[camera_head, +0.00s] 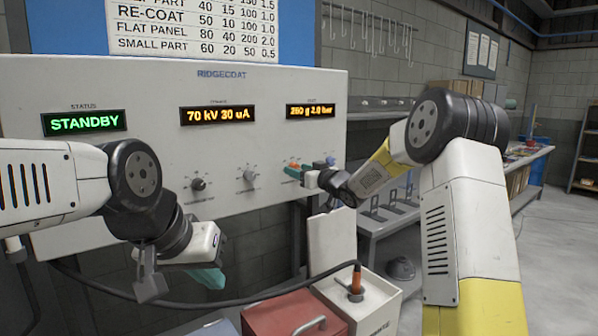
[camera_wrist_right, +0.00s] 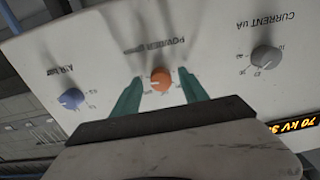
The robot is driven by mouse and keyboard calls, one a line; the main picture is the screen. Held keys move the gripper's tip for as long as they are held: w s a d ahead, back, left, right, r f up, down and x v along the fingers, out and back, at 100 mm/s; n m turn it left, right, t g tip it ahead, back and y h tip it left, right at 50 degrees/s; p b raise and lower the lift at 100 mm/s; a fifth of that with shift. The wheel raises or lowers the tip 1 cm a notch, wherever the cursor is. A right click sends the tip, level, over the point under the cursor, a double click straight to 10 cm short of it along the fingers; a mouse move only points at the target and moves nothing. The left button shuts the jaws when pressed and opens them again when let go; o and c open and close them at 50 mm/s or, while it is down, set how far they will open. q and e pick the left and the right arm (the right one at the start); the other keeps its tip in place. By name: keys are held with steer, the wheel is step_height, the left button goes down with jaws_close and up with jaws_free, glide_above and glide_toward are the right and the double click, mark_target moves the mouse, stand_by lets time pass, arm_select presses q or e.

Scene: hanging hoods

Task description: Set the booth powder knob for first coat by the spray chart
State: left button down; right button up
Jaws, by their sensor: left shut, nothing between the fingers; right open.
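The orange powder knob (camera_wrist_right: 160,79) is on the white booth panel (camera_wrist_right: 215,95), under the upside-down label POWDER. My right gripper (camera_wrist_right: 159,77) is open, with one teal finger on each side of the knob; contact is unclear. In the head view, the knob (camera_head: 294,162) is partly hidden by the right gripper (camera_head: 300,171). The spray chart (camera_head: 195,32) hangs above the panel. RE-COAT, FLAT PANEL and SMALL PART rows are readable; its top is cut off. The right display (camera_head: 310,111) shows grams and bar, its first number blurred. My left gripper (camera_head: 208,278) is shut and empty below the panel.
The blue air knob (camera_wrist_right: 71,99) and grey current knob (camera_wrist_right: 266,59) flank the powder knob. A dark grey knob (camera_head: 198,184) sits further left. Displays read STANDBY (camera_head: 84,122) and 70 kV 30 uA (camera_head: 217,115). A red box (camera_head: 290,312) and hose stand below.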

steer(key=shift+w+a, duration=0.1)
jaws_close()
steer(key=shift+n, duration=0.3)
steer(key=n, duration=1.9)
stand_by(0.6)
